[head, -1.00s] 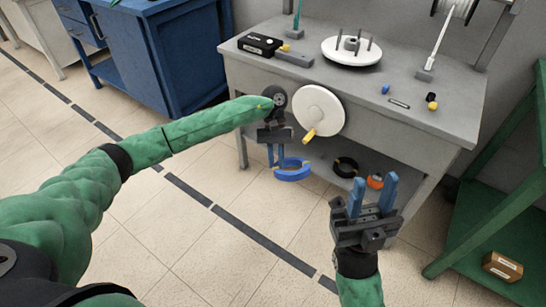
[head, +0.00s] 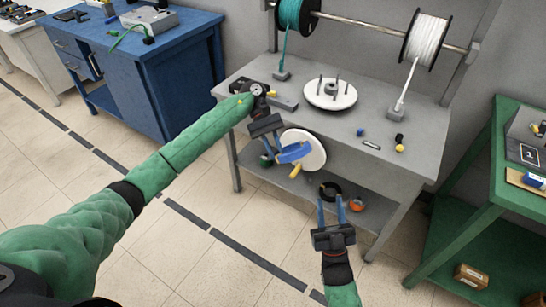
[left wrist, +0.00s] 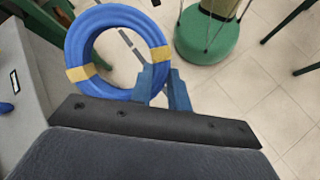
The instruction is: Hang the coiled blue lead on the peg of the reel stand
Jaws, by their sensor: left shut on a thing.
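The coiled blue lead (left wrist: 75,52) is a ring with yellow tape bands in the left wrist view. My left gripper (left wrist: 163,78) is shut on its edge. In the head view the coil (head: 296,152) is tilted in front of the bench's front edge, partly over the white hand wheel. The reel stand (head: 463,73) rises behind the bench, its rod (head: 370,31) carrying a teal reel (head: 291,14) and a white reel (head: 427,40). I cannot clearly make out its peg. My right gripper (head: 331,206) is open and empty, low in front of the bench.
The grey bench (head: 335,128) holds a white turntable (head: 331,94) with upright pins and small parts. A white wheel (head: 314,150) with a yellow handle is on its front. A black coil (head: 331,188) and an orange item lie on the shelf below. A green rack (head: 463,205) stands right.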

